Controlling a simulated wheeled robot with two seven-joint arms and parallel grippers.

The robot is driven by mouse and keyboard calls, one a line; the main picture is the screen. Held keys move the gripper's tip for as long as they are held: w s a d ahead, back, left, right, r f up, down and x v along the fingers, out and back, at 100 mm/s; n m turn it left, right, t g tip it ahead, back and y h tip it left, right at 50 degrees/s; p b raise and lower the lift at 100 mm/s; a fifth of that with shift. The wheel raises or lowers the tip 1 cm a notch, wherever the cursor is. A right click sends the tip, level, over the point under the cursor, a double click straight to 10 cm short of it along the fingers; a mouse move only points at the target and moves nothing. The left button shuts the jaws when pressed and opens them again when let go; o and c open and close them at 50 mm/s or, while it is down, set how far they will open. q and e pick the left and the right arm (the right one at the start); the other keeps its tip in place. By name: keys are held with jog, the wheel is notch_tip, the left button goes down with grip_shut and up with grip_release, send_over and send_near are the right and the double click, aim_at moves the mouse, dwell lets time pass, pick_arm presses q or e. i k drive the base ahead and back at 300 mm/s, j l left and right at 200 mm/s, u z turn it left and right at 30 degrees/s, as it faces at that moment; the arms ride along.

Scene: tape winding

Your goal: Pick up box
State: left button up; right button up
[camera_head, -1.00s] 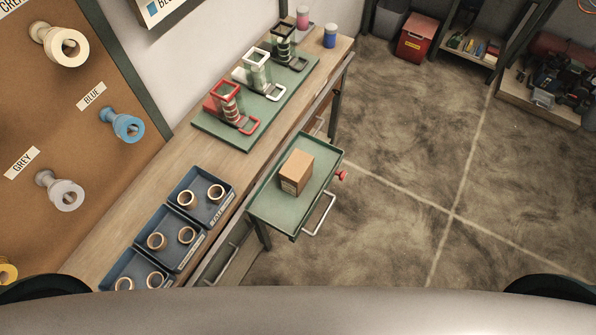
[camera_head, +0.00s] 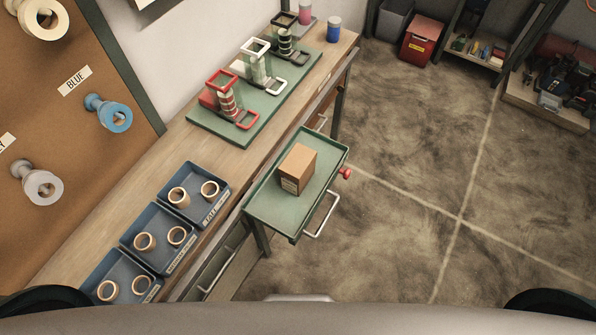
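A small brown cardboard box (camera_head: 297,168) sits upright on a green tray (camera_head: 273,216) that sticks out from the right side of the workbench. The box has a pale label on its front lower part. It stands near the middle of the tray and nothing touches it from above. Neither of my grippers is in view.
The wooden workbench (camera_head: 174,151) holds blue bins (camera_head: 193,177) with tape rings and a green board (camera_head: 217,130) with several winding devices. A handle (camera_head: 323,215) and a red knob (camera_head: 345,173) stick out beside the tray. The floor (camera_head: 410,150) to the right is clear.

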aim_at(297, 169)
jog(key=l, duration=0.4)
jog(key=k+l+u, duration=0.15)
jog(key=l, duration=0.3)
jog(key=k+l, duration=0.1)
jog(key=l, duration=0.3)
jog(key=l+u, duration=0.15)
jog(key=l, duration=0.25)
jog(key=k+l, duration=0.2)
jog(key=l, duration=0.2)
